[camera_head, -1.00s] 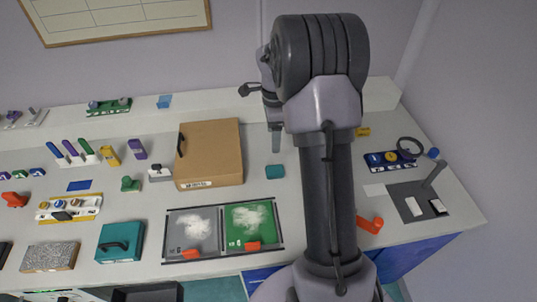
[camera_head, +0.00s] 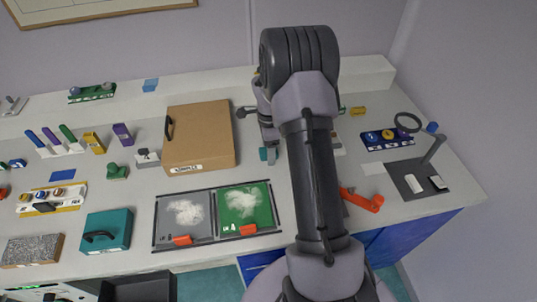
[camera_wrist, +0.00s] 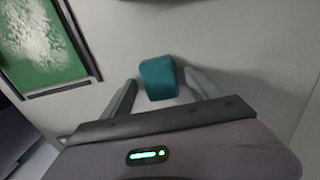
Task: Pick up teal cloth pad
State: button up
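The teal cloth pad (camera_wrist: 158,78) lies on the white bench top, seen between my two fingers in the wrist view. In the head view the teal cloth pad (camera_head: 264,154) is partly hidden behind my gripper and arm. My gripper (camera_wrist: 160,77) is open, with one finger on each side of the pad and a small gap visible on both sides. Its exact height above the bench is hard to tell.
A brown box (camera_head: 202,138) stands left of the pad. A framed tray (camera_head: 184,246) with grey and green panels lies in front. A teal case (camera_head: 107,231) is farther left. An orange-red object (camera_head: 363,200) lies right of my arm.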

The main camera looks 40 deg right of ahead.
jog(key=c, duration=1.2)
jog(key=shift+r, duration=0.6)
jog(key=shift+c, duration=0.2)
notch_tip(320, 180, up, 2)
jog(key=shift+r+p, duration=0.25)
jog(key=shift+p, duration=0.6)
jog(key=s+a, duration=0.2)
jog(key=a, duration=0.2)
jog(key=s+a+r+p, duration=0.1)
jog(key=s+a, duration=0.2)
jog(key=a, duration=0.2)
jog(key=s+a, duration=0.3)
jog(key=a, duration=0.2)
jog(key=shift+r, duration=0.15)
